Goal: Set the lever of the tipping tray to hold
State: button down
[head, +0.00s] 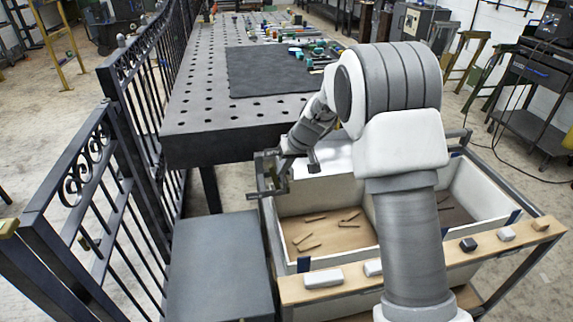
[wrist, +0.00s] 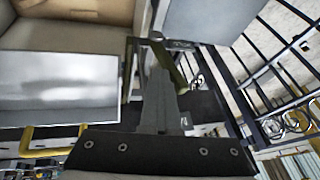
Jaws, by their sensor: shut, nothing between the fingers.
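My gripper (wrist: 157,75) points away from the wrist camera with its fingers together, nothing between them. In the head view it is a small part (head: 287,160) at the left end of my arm, by the bin frame's back left corner.
White-walled bins (head: 318,205) hold several brown sticks. A wooden ledge (head: 420,262) with several small blocks runs along their front. A dark perforated table (head: 200,125) stands behind. A grey box (head: 220,270) and a black scroll gate (head: 85,200) are at left.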

aim_at(272, 170)
jog(key=a+h+p, duration=0.1)
jog(key=p, duration=0.1)
jog(key=a+h+p, duration=0.1)
jog(key=a+p, duration=0.1)
jog(key=shift+s+r+n+h, duration=0.2)
jog(key=shift+s+n+h, duration=0.1)
jog(key=shift+s+h, duration=0.1)
jog(key=s+a+f+n+t+h+b, duration=0.1)
jog(key=a+f+n+t+h+b, duration=0.1)
jog(key=a+f+h, duration=0.4)
jog(key=t+h+b, duration=0.1)
jog(key=h, duration=0.2)
jog(key=shift+a+f+h+b, duration=0.2)
jog(key=shift+h+b, duration=0.1)
jog(key=shift+h, duration=0.1)
jog(key=shift+s+f, duration=0.15)
jog(key=shift+f, duration=0.05)
